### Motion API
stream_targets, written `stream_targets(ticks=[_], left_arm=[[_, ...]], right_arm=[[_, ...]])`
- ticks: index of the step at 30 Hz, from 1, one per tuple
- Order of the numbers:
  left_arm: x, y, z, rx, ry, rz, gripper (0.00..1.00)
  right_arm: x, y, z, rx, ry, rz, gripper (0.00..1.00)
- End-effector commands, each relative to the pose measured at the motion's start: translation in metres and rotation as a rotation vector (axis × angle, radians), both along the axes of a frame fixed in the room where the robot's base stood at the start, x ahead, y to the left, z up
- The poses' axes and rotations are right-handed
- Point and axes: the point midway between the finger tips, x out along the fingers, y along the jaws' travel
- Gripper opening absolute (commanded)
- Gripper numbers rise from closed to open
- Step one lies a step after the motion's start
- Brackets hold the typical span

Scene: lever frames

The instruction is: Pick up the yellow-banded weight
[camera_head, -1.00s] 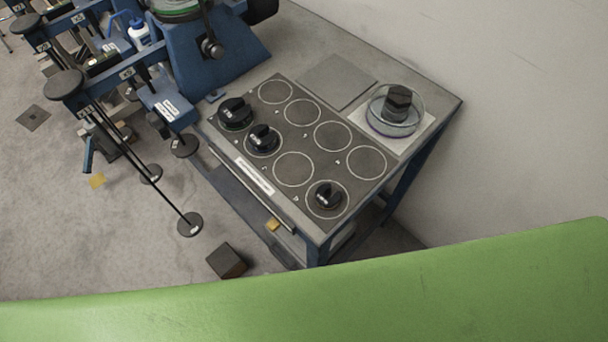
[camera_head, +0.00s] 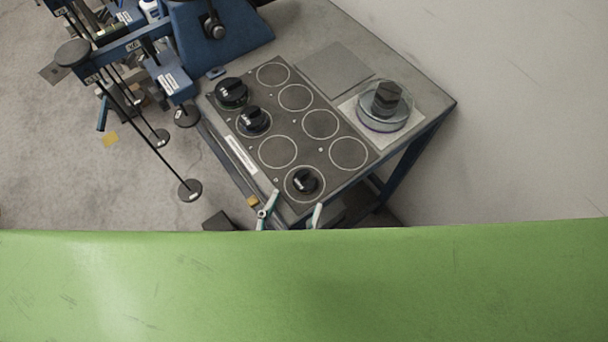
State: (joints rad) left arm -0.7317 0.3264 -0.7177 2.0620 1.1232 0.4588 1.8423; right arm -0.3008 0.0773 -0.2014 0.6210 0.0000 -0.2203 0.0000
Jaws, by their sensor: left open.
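Three black weights stand in ringed spots on the dark board (camera_head: 298,126): a large one (camera_head: 232,92) at the far left, a middle one (camera_head: 253,121) just below it, and a small one (camera_head: 304,181) at the near corner. I cannot make out a yellow band on any of them. My left gripper (camera_head: 291,213) shows only its two light fingertips, spread apart at the board's near corner, just below the small weight in the picture. It is open with nothing seen between the tips; the rest is hidden. My right gripper is not in view.
A dark hexagonal weight (camera_head: 385,98) sits on a round clear dish (camera_head: 383,120) at the table's right. A blue lever frame (camera_head: 215,45) with hanging discs stands left. The view's bottom is blocked by green close up.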

Motion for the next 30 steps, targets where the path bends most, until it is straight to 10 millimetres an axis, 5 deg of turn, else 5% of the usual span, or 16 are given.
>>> stream_targets(ticks=[18,27,30], left_arm=[[0.063,-0.022,0.0,0.004,-0.001,-0.001,0.54],[0.067,-0.024,-0.003,0.003,0.0,-0.001,0.54],[0.067,-0.024,-0.003,0.003,0.0,-0.001,0.28]], right_arm=[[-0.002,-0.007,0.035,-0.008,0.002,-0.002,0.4],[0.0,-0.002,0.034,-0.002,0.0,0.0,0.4],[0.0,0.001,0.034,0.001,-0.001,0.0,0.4]])
